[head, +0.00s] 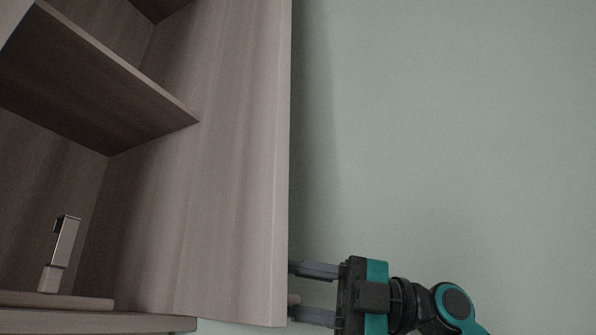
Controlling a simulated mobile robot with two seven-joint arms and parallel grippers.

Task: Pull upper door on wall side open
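The upper wall-side door (235,190) is a wood-grain panel standing swung open at the cabinet's right side, near the green wall. The shelves inside the cabinet are exposed to its left. My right gripper (300,294) comes in from the right, low beside the door's free edge. Its two grey fingers are spread apart and reach toward the door's outer face; their tips are hidden behind the edge. A small pale piece, perhaps the handle (294,299), shows between the fingers, with a gap to the upper one. My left gripper is not in view.
A shelf (90,85) crosses the open cabinet. A small silver, hook-topped object (64,243) stands on the cabinet's bottom board (130,322) at lower left. The green wall (450,130) on the right is bare.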

